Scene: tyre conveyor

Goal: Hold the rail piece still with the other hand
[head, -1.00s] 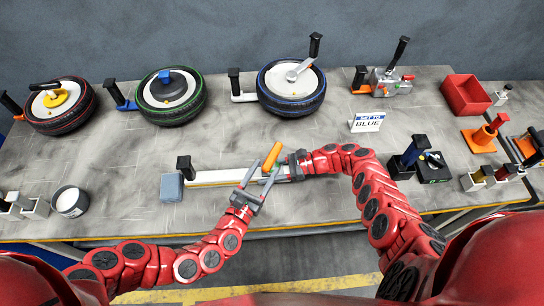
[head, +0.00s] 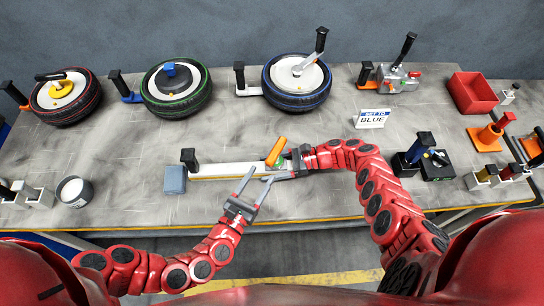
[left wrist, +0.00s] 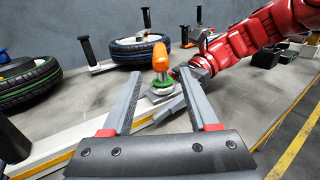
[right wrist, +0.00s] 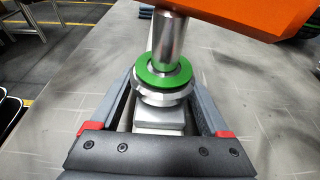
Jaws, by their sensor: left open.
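The rail piece (head: 230,170) is a long white bar lying on the table, with a black upright handle at its left end. An orange-handled tool (head: 277,150) with a green ring (left wrist: 160,86) stands at its right end. My right gripper (head: 278,174) is at that end; in the right wrist view its fingers lie on both sides of the metal block (right wrist: 160,118) under the ring. I cannot tell whether they press on it. My left gripper (head: 261,175) is open and empty on the near side of the rail, fingers pointing toward the orange tool.
A grey-blue block (head: 175,179) sits at the rail's left end, with a white cup (head: 75,191) farther left. A "set to blue" sign (head: 372,119) and a black device (head: 437,165) are to the right. The table's front edge is close.

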